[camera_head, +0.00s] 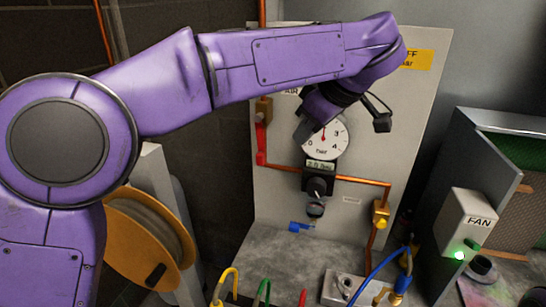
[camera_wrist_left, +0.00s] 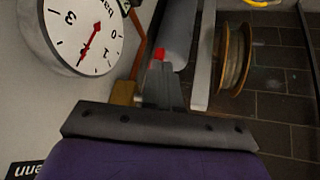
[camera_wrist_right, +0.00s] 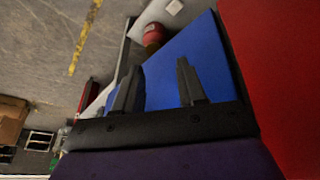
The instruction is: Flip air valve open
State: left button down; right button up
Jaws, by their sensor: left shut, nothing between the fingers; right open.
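The air valve has a brass body (camera_head: 263,108) on the panel's left side, with a red lever (camera_head: 261,145) hanging straight down below it. My left gripper (camera_head: 303,131) is in front of the panel, right of the lever and overlapping the gauge's left edge. In the left wrist view its fingers (camera_wrist_left: 160,78) are shut and empty, with a bit of red (camera_wrist_left: 158,54), likely the lever, at their tips. I cannot tell whether they touch. My right gripper (camera_wrist_right: 160,85) is open and empty, away from the panel and outside the head view.
A pressure gauge (camera_head: 329,138) and a dark regulator (camera_head: 318,181) sit right of the lever. A copper pipe (camera_head: 360,182) crosses the panel. A hose reel (camera_head: 140,238) stands left and a FAN box (camera_head: 467,223) right. Hoses lie in front. A blue surface (camera_wrist_right: 190,60) lies beyond my right fingers.

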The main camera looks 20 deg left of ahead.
aim_at(260, 140)
pick_arm(q)
jog(key=w+a+f+m+t, duration=0.1)
jog(key=w+a+f+m, duration=0.2)
jog(key=a+f+m, duration=0.5)
jog(key=f+m, duration=0.1)
jog(key=m, duration=0.3)
jog(key=shift+w+a+f+m, duration=0.15)
jog(key=shift+w+f+m, duration=0.05)
jog(key=shift+w+m, duration=0.2)
jog(key=shift+w+p, duration=0.1)
jog(key=shift+p, duration=0.2)
